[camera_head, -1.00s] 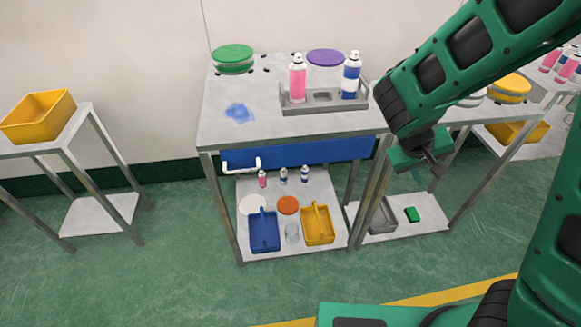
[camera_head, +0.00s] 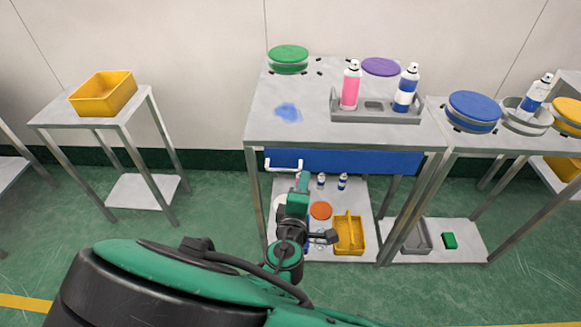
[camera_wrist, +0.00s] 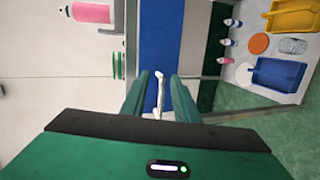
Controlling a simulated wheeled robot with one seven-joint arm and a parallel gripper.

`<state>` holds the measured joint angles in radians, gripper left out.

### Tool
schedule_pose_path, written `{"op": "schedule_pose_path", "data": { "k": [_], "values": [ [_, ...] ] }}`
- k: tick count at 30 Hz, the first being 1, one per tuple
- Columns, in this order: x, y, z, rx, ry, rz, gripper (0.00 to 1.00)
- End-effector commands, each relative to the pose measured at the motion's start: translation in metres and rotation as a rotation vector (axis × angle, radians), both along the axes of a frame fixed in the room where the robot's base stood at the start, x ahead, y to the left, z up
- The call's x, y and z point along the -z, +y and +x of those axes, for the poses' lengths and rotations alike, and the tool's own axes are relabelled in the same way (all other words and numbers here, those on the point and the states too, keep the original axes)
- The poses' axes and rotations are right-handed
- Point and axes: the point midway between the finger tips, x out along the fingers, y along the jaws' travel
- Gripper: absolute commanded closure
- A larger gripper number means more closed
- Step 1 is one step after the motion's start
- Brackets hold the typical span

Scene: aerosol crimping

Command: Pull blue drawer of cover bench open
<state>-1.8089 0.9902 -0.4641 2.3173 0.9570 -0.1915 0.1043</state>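The blue drawer (camera_head: 355,162) sits under the top of the cover bench (camera_head: 262,98) and looks closed. Its white bar handle (camera_head: 284,166) is at the left end of the drawer front. My gripper (camera_head: 301,182) is just in front of and below that end, partly hidden by my arm. In the wrist view my gripper (camera_wrist: 160,82) is open, and the handle (camera_wrist: 159,96) shows in the gap between its two fingers, with the blue drawer front (camera_wrist: 153,40) behind. I see no finger contact with the handle.
A grey tray (camera_head: 375,116) with a pink can (camera_head: 351,86) and a blue-and-white can (camera_head: 405,88) stands on the bench top. The lower shelf holds a yellow caddy (camera_head: 348,235) and small bottles. A side table with a yellow bin (camera_head: 103,93) stands left; floor between is clear.

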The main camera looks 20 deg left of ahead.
Motion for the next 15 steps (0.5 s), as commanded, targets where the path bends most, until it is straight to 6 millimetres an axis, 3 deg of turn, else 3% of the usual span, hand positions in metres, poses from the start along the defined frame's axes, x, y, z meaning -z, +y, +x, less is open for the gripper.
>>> {"op": "schedule_pose_path", "data": {
  "k": [3, 7, 11, 15],
  "values": [
    [0.005, 0.028, -0.021, -0.1, -0.035, -0.026, 0.72],
    [0.007, 0.041, -0.03, -0.144, -0.052, -0.036, 0.72],
    [0.009, 0.045, -0.023, -0.15, -0.055, -0.037, 0.72],
    [0.013, 0.049, -0.003, -0.148, -0.055, -0.036, 0.72]
  ]
}}
